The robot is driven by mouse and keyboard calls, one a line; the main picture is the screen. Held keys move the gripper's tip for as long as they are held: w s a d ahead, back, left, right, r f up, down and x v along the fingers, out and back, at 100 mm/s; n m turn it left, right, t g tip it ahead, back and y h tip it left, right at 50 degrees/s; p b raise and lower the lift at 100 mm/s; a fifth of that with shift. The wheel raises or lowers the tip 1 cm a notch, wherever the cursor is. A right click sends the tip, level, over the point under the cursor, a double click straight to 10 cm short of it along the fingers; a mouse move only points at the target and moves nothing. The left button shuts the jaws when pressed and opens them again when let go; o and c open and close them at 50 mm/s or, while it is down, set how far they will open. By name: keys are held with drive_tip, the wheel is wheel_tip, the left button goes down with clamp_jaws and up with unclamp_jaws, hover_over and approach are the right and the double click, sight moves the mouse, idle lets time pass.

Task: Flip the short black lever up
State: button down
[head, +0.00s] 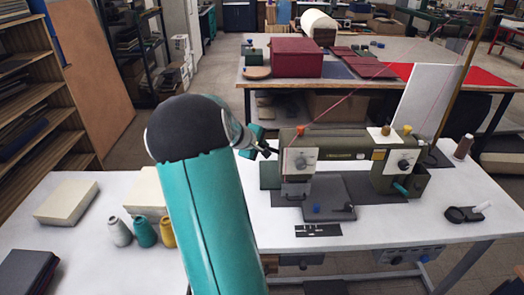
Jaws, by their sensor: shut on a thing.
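An olive-green sewing machine (345,143) stands on the white table, with a pale dial plate (300,160) on its left end. My teal arm reaches across from the front. My gripper (270,151) is at the left end of the machine head, beside the dial plate. Its dark fingers are shut on the short black lever, which is small and mostly hidden by them. The lever's exact angle cannot be made out at this size.
Grey, teal and yellow thread cones (145,233) and cream blocks (67,202) lie on the left of the table. Pink thread runs above the machine. The front right tabletop is clear.

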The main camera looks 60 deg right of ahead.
drive_tip(key=shift+s+r+t, duration=0.1)
drive_tip(key=shift+r+t, duration=0.2)
drive_tip(key=shift+r, duration=0.05)
drive_tip(key=shift+d, duration=0.1)
drive_tip(key=c, duration=1.4)
unclamp_jaws()
drive_tip(key=shift+s, duration=0.1)
drive_tip(key=shift+r, duration=0.1)
drive_tip(key=v, duration=1.3)
drive_tip(key=shift+r, duration=0.45)
